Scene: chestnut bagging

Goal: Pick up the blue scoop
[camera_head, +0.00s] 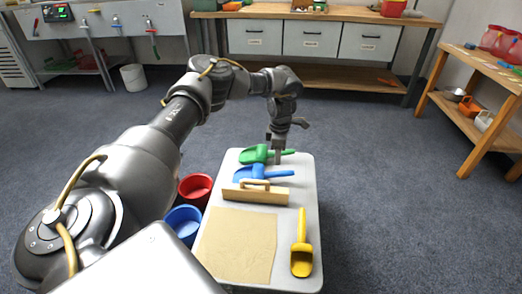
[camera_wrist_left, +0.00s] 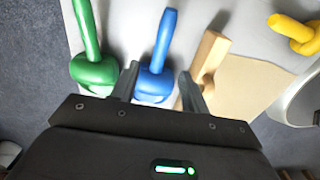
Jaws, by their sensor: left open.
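The blue scoop (camera_head: 262,173) lies on the pale table between the green scoop and a wooden block tool. In the left wrist view the blue scoop (camera_wrist_left: 157,75) shows between my left gripper's two fingers, with its handle pointing away. My left gripper (camera_head: 277,156) points down over the scoops in the head view. It is open in the wrist view (camera_wrist_left: 160,88), with the fingers spread to either side of the blue scoop. Whether the fingers are level with it or above it is hard to tell. My right gripper is not in view.
The green scoop (camera_head: 258,154) lies close behind. A wooden block tool with a handle (camera_head: 270,193) is just in front. A tan sheet (camera_head: 238,243) and a yellow scoop (camera_head: 302,258) lie nearer. Red (camera_head: 195,188) and blue (camera_head: 184,222) buckets stand left of the table (camera_head: 306,180).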

